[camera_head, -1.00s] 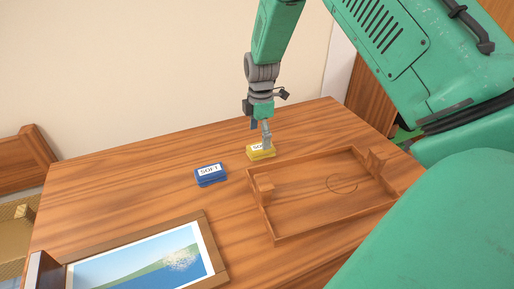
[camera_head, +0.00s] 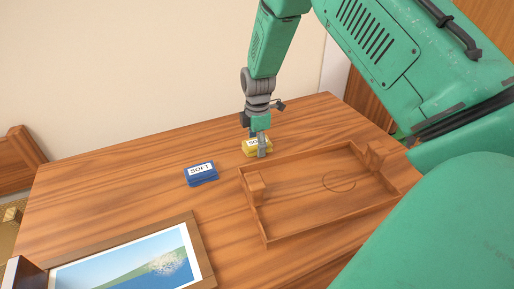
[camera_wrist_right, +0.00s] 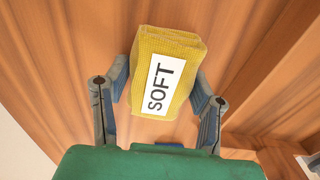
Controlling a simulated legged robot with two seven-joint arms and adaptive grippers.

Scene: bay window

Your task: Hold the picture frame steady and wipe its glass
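The picture frame (camera_head: 196,240) lies at the lower left of the table in the head view, wooden-edged, with a landscape picture (camera_head: 130,264) under its glass; its near part is cut off. A yellow pad labelled SOFT (camera_head: 251,151) lies on the table beyond the tray. My right gripper (camera_head: 260,150) is down at this pad. In the right wrist view, its open fingers (camera_wrist_right: 160,88) stand on either side of the yellow pad (camera_wrist_right: 180,52), close to its sides; contact is unclear. A blue pad labelled SOFT (camera_head: 202,174) lies to the left. My left gripper is not in view.
A shallow wooden tray (camera_head: 318,226) with raised blocks and a ring mark stands right of centre. A dark upright piece (camera_head: 22,274) stands at the frame's left edge. The wooden table (camera_head: 110,185) is clear between the frame and the back wall.

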